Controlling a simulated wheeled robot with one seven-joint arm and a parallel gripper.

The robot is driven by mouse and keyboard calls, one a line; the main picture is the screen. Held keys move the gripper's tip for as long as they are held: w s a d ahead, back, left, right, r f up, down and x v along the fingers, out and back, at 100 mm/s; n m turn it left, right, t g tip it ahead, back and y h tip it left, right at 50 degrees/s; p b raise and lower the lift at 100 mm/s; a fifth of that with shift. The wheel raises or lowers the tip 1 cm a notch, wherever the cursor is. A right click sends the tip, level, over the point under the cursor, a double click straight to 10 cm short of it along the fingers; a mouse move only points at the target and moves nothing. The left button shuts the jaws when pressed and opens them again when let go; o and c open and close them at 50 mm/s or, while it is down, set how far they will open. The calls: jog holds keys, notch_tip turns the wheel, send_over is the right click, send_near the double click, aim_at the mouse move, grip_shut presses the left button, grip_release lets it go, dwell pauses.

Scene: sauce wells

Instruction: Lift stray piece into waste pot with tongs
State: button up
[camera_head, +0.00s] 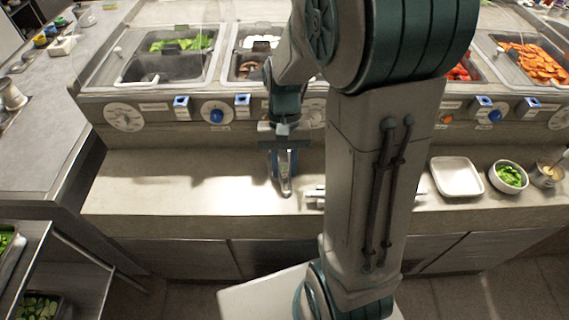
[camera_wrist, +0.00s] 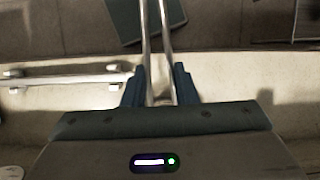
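My gripper (camera_head: 283,165) hangs over the pale counter in front of the wells, fingers pointing down. In the wrist view, its two blue fingers (camera_wrist: 160,90) are closed on the metal tongs (camera_wrist: 152,40), one tong arm against each finger. The tongs' lower end (camera_head: 286,187) shows below the fingers in the head view, close over or at the counter; I cannot tell whether it touches. No piece shows between the tong tips. I cannot pick out the stray piece, and no vessel is clearly the waste pot. My arm hides the middle of the wells.
A pale rack (camera_head: 315,196) lies right of the tongs. A white square dish (camera_head: 456,177), a bowl of greens (camera_head: 508,177) and a metal pot (camera_head: 547,174) stand at the right. Wells of greens (camera_head: 180,44) and carrots (camera_head: 533,62) are behind the knob panel. The left counter front is clear.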

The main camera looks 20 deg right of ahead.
notch_tip(320, 180, up, 9)
jog(key=p, duration=0.7)
jog(key=shift+p, duration=0.3)
dwell(0.4)
